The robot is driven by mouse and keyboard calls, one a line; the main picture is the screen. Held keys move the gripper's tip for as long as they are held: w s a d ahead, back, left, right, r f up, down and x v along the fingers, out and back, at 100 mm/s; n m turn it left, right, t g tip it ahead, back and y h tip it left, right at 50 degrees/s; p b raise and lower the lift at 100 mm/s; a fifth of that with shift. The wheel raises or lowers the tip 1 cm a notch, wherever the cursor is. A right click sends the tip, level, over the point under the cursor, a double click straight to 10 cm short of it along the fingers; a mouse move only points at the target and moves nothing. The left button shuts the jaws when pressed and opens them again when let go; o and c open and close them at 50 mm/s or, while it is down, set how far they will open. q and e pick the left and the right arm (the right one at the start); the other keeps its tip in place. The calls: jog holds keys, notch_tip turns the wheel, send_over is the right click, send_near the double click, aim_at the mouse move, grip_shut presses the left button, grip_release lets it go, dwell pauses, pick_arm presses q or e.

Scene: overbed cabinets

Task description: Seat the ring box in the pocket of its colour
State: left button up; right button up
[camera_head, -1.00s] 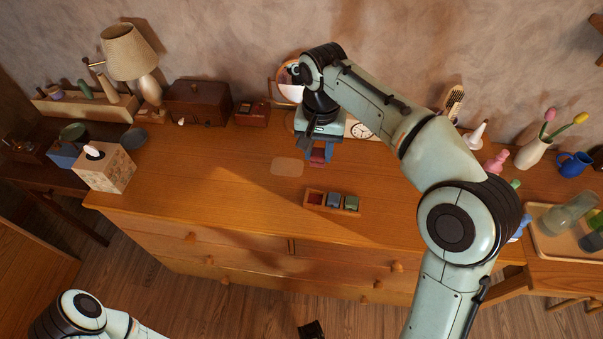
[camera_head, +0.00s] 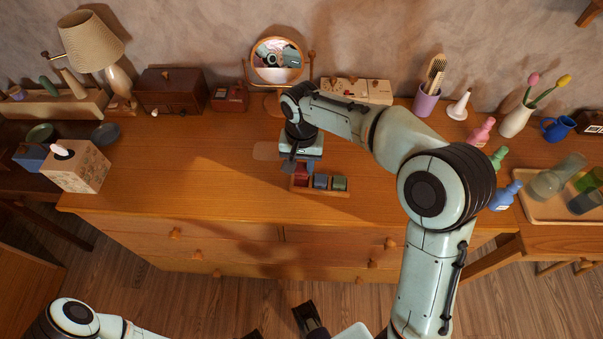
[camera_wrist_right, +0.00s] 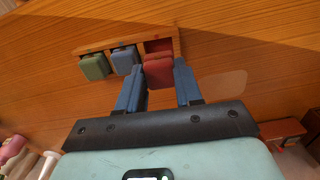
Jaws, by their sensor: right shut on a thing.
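My right gripper (camera_head: 300,168) is shut on the red ring box (camera_wrist_right: 158,72), with one blue-grey finger on each side of it in the wrist view. The small wooden tray (camera_head: 322,192) lies on the dresser top. Its red-lined pocket (camera_wrist_right: 158,45) is at the left end in the head view. The red box is at this pocket and overlaps it in the picture; I cannot tell how far down it is. A blue box (camera_head: 320,182) and a green box (camera_head: 340,183) sit in the other pockets.
The dresser top (camera_head: 180,185) is clear left of the tray. A round mirror (camera_head: 277,60), a red box-like item (camera_head: 229,97) and a pale panel (camera_head: 357,90) stand behind. Bottles (camera_head: 507,195) and a tray with glasses (camera_head: 540,208) are at the right.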

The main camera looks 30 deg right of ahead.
aim_at(302, 174)
jog(key=shift+f, duration=2)
jog(key=shift+f+b, duration=0.15)
jog(key=shift+b, duration=0.2)
jog(key=o, duration=0.7)
jog(key=shift+o, duration=0.2)
notch_tip(302, 174, up, 12)
jog(key=shift+r+p, duration=0.2)
jog(key=shift+p, duration=0.95)
jog(key=shift+f, duration=0.1)
